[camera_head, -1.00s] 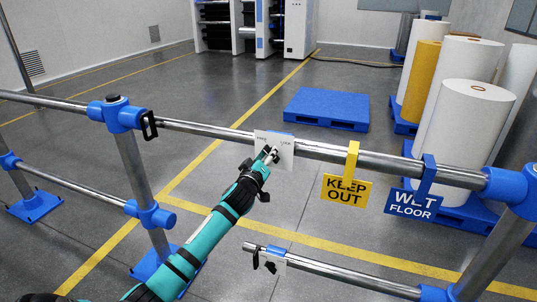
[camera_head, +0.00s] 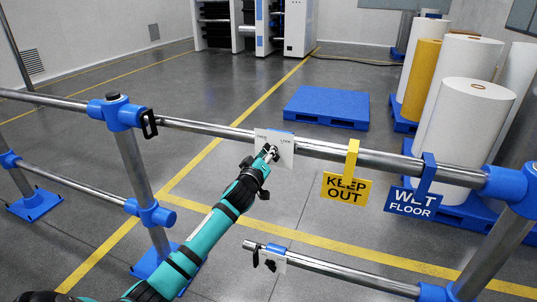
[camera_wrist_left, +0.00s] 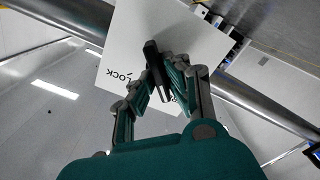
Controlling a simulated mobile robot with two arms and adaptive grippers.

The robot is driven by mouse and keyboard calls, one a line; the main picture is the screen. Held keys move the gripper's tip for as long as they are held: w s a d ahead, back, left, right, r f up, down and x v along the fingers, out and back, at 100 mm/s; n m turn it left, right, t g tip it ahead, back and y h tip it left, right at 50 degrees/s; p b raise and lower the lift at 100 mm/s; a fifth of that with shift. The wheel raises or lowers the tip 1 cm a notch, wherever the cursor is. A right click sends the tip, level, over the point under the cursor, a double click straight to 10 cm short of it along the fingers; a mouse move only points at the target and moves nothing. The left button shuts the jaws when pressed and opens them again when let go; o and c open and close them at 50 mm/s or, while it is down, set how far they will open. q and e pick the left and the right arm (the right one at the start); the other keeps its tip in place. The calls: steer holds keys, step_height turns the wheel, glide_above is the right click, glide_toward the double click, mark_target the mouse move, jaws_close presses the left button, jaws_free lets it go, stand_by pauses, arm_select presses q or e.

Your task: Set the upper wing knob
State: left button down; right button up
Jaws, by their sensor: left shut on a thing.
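A white plate (camera_head: 287,158) with small lettering is mounted on the upper steel rail, under a blue clip. In the left wrist view the plate (camera_wrist_left: 125,35) bears the word LOCK and stands tilted in the picture. The dark upper wing knob (camera_wrist_left: 153,56) sticks out from it. My left gripper (camera_wrist_left: 161,78) has its fingers closed around the knob, one on each side. In the head view my left gripper (camera_head: 269,154) covers most of the knob, so its exact angle is hard to tell. My right gripper does not show.
A yellow KEEP OUT sign (camera_head: 345,189) and a blue WET FLOOR sign (camera_head: 413,203) hang on the upper rail to the right. A blue pallet (camera_head: 326,108) lies behind the barrier.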

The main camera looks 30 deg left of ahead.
arm_select(q)
steer(key=shift+w+d+m+p, duration=0.1)
steer(key=shift+m+p, duration=0.2)
steer(key=shift+m, duration=2.6)
steer(key=shift+s+d+m+p, duration=0.15)
steer(key=shift+m+p, duration=0.2)
steer(key=shift+m, duration=2.55)
steer(key=shift+w+d+m+p, duration=0.15)
steer(key=shift+m+p, duration=0.15)
steer(key=shift+m, duration=2.6)
steer(key=shift+m, duration=0.3)
steer(key=c, duration=1.4)
jaws_free()
